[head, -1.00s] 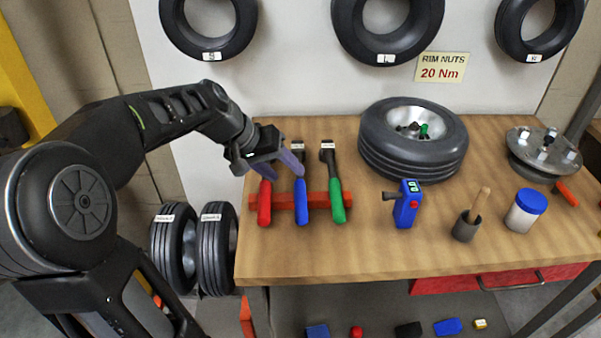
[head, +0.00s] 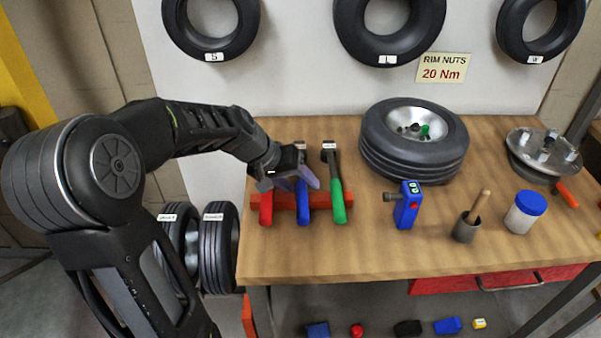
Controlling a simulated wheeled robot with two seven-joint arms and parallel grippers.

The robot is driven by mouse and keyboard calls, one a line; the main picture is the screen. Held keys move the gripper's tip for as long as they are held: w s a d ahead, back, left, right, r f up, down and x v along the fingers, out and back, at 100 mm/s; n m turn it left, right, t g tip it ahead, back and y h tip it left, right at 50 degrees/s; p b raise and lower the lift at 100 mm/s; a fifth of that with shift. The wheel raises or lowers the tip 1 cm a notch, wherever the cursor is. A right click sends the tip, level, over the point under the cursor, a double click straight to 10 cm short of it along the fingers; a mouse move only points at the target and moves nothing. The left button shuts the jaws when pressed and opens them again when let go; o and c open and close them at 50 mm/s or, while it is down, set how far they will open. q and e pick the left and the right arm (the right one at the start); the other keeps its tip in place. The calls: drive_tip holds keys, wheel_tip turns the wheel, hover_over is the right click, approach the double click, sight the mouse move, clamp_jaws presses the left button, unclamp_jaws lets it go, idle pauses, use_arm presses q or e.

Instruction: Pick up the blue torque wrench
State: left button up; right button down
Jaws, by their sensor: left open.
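The blue torque wrench (head: 302,209) lies on a red rack (head: 285,200) on the wooden bench, between a red-handled wrench (head: 265,210) and a green-handled wrench (head: 338,203). Its blue handle points toward the front edge and its labelled head toward the back. My left gripper (head: 289,184) is open above the rack, over the blue and red wrenches, and hides the middle of the blue one. I cannot tell whether its fingers touch the blue wrench. My right gripper is not in view.
A wheel (head: 414,148) sits at the back of the bench (head: 345,257). A blue tool (head: 407,207), a pot with a brush (head: 467,226) and a blue-lidded jar (head: 525,212) stand to the right. The bench front below the rack is clear.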

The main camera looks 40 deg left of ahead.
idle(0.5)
use_arm(q)
clamp_jaws()
idle(0.3)
idle(1.0)
